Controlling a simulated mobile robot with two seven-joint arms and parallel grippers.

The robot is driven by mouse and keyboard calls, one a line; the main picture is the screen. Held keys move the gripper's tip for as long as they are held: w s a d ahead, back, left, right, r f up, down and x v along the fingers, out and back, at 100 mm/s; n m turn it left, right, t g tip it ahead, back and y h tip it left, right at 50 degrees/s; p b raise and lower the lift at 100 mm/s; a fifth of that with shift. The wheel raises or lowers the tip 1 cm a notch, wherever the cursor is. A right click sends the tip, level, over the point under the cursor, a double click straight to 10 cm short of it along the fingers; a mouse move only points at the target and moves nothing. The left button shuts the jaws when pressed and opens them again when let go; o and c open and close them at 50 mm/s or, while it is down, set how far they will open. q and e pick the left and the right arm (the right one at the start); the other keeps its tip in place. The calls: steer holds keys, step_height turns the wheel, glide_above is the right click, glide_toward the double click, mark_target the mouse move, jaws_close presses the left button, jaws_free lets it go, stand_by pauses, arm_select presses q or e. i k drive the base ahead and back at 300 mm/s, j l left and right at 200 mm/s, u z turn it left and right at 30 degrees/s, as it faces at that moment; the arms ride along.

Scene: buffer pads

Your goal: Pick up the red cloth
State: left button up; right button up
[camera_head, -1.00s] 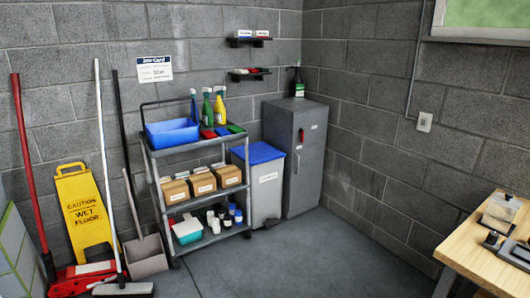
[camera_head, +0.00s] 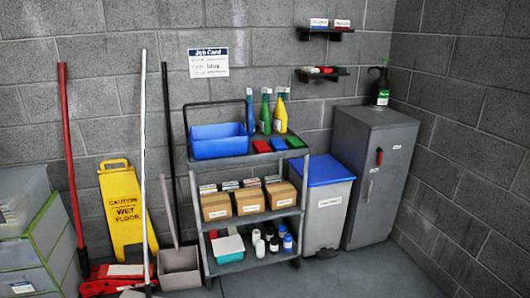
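A small folded red cloth (camera_head: 261,146) lies on the top shelf of the grey cart (camera_head: 243,158). It is to the right of the blue bin (camera_head: 219,141). A blue cloth (camera_head: 278,144) and a green cloth (camera_head: 294,142) lie beside it on the right. Blue, green and yellow spray bottles (camera_head: 266,112) stand behind the cloths. Neither of my grippers is in view.
A lidded bin (camera_head: 326,205) and a grey cabinet (camera_head: 369,185) stand right of the cart. A yellow wet floor sign (camera_head: 124,212), a mop and brooms lean at the left near drawers (camera_head: 35,225). Floor (camera_head: 375,272) is clear at the front right.

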mark_target(260, 147)
steer(key=i+z, duration=0.3)
steer(key=i, duration=1.1)
